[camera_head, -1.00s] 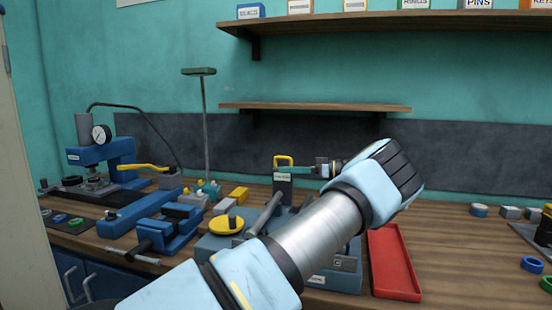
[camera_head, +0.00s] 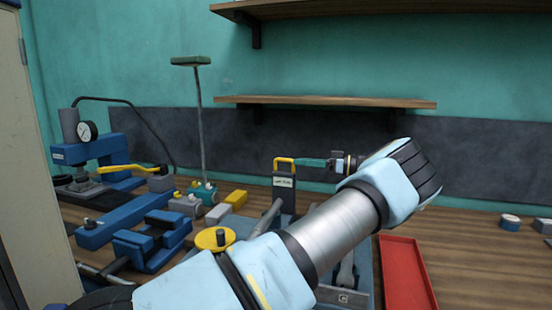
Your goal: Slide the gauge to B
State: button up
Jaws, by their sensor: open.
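The likely gauge is a dark upright block (camera_head: 284,190) with a small white label and a yellow loop handle (camera_head: 285,161) on top. It stands upright at the back of a blue-grey fixture (camera_head: 362,262), which my arm largely covers. A plate marked C (camera_head: 343,298) shows at the fixture's front; I see no B mark. My gripper (camera_head: 301,162) is open, with teal fingers pointing left at handle height. Their tips are close to the handle's right side; I cannot tell whether they touch it. A yellow round knob (camera_head: 215,239) sits at the fixture's left.
A red tray (camera_head: 408,275) lies right of the fixture. Blue vises (camera_head: 150,240) and a press with a dial (camera_head: 95,150) stand at left. A thin pole with a green top (camera_head: 190,60) rises behind. A wooden shelf (camera_head: 330,101) hangs above my gripper.

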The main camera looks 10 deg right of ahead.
aim_at(280, 160)
jog(key=p+x, duration=0.2)
jog(key=x, duration=0.2)
jog(key=p+x, duration=0.2)
jog(key=x, duration=0.2)
jog(key=shift+w+a+r, duration=0.1)
jog(key=shift+a+r, duration=0.1)
jog(key=shift+a, duration=0.1)
jog(key=shift+w+a+f, duration=0.2)
jog(key=shift+w+a, duration=0.05)
jog(key=shift+a, duration=0.25)
grip_shut()
dwell(0.6)
